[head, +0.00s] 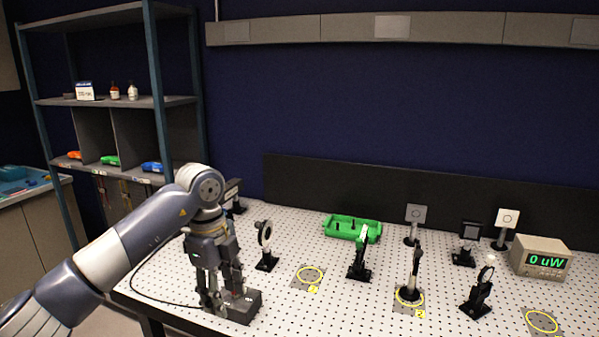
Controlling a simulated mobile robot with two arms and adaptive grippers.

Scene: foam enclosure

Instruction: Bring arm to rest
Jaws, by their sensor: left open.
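My left arm comes in from the lower left and reaches over the left end of the perforated optical table (340,305). My left gripper (222,305) points down at the table's front left part. Its jaws are open, with the fingers at a dark grey box (243,307) on the table. I cannot tell whether the fingers touch the box. A black cable (150,297) runs from near the box to the left. My right arm and gripper are not in view.
Black optic mounts stand close by, one (265,247) just right of the gripper. Behind are a green tray (352,228) and a power meter (541,257) reading "0 uW". Yellow rings (311,275) mark spots on the table. A shelf rack (115,102) stands back left.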

